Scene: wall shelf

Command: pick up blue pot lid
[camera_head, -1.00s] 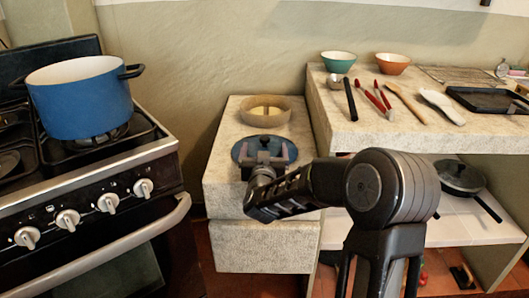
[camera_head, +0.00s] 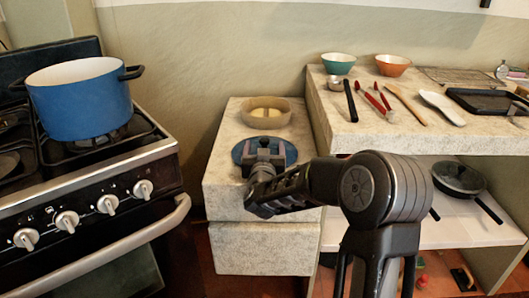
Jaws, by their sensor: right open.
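The blue pot lid (camera_head: 285,147) lies on the lower stone counter, in front of a shallow beige bowl. My right gripper (camera_head: 264,151) is open over the middle of the lid, with its fingers around the area of the knob. The gripper hides the knob and part of the lid, and I cannot tell whether the fingers touch it. The blue pot (camera_head: 82,105) stands uncovered on the stove at the left. My left gripper is not in view.
The beige bowl (camera_head: 267,121) stands just behind the lid. The higher counter (camera_head: 340,132) at the right holds bowls and several utensils. A black lidded pan (camera_head: 458,180) sits on the white shelf below. The stove front (camera_head: 90,210) is at the left.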

